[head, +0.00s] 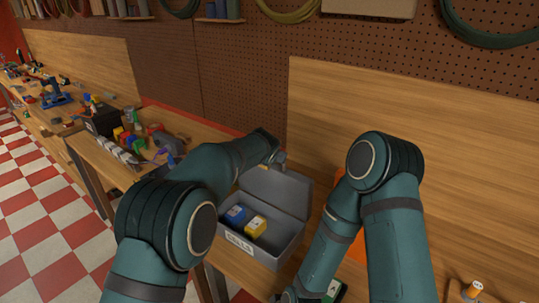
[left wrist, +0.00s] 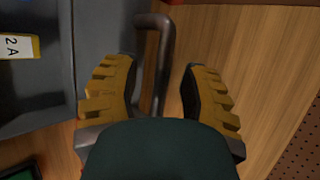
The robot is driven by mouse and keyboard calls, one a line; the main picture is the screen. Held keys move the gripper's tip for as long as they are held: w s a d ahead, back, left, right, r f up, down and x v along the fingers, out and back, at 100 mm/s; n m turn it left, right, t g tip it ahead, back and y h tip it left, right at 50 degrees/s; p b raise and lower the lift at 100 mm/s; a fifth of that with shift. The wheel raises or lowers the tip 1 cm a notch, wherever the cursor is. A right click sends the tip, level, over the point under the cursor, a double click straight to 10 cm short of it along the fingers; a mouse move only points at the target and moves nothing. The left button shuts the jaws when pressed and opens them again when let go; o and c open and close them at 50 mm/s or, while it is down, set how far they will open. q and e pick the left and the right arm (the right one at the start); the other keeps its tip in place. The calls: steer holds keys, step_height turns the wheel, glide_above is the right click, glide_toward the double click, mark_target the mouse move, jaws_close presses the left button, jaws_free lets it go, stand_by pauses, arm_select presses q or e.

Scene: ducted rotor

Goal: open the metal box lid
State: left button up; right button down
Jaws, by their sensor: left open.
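The grey metal box (head: 262,250) stands on the wooden bench with its lid (head: 275,192) raised, leaning back at the rear. A blue block (head: 235,215) and a yellow block (head: 256,226) lie inside it. My left gripper (head: 275,162) is at the lid's upper edge. In the left wrist view my left gripper (left wrist: 158,78) is open, and a dark bent handle (left wrist: 165,28) lies between its yellow fingers, with a gap on the right. The lid (left wrist: 100,45) is beside the left finger. My right gripper (head: 286,297) is at the bottom edge, mostly cut off.
An orange object (head: 357,246) is partly hidden behind my right arm. A small green and dark item (head: 333,290) lies at the bottom. A pegboard wall (head: 240,70) and wooden panel rise behind the bench. Toys and tools crowd the bench at left.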

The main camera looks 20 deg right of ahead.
arm_select(q)
steer(key=shift+s+r, duration=0.1)
steer(key=v, duration=1.2)
